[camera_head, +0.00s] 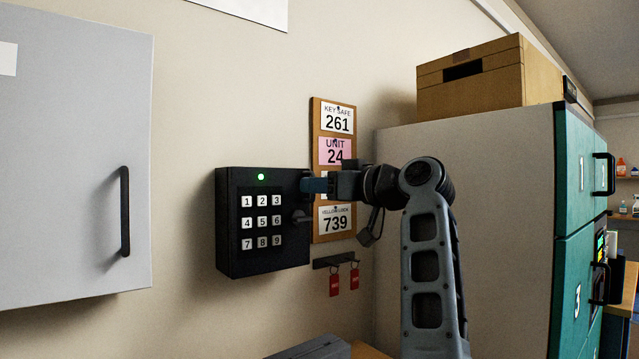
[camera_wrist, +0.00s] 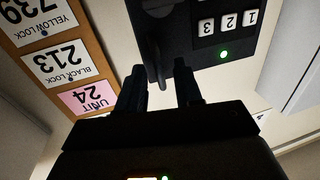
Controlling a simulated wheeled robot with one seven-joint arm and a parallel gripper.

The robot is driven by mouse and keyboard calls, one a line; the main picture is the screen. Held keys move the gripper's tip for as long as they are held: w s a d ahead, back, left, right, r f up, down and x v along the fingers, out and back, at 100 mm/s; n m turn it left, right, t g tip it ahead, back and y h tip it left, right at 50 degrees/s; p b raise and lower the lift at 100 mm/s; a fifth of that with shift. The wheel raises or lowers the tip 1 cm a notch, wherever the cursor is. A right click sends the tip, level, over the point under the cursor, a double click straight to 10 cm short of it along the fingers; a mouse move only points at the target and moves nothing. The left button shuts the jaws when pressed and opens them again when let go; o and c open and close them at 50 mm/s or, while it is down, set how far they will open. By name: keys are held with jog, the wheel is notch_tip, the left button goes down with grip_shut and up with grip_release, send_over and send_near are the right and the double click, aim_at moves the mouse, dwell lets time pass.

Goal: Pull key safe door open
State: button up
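The key safe (camera_head: 232,225) is a black box on the wall. Its front door (camera_head: 262,258) looks shut, with a white number keypad and a lit green light (camera_head: 261,177). A dark handle (camera_head: 300,216) sticks out at the door's right side. My gripper (camera_head: 312,185) is at the safe's upper right edge, just above the handle in the head view. In the wrist view, which is upside down, my gripper (camera_wrist: 162,85) has its two dark fingers apart, with the handle (camera_wrist: 157,65) showing between or just beyond them. Contact cannot be told.
A cork board (camera_head: 316,150) with number cards hangs right of the safe. A grey cabinet (camera_head: 70,160) is at left; a large locker (camera_head: 480,220) with a carton (camera_head: 470,85) on top is at right.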

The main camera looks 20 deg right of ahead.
grip_shut()
dwell(0.4)
dwell(1.1)
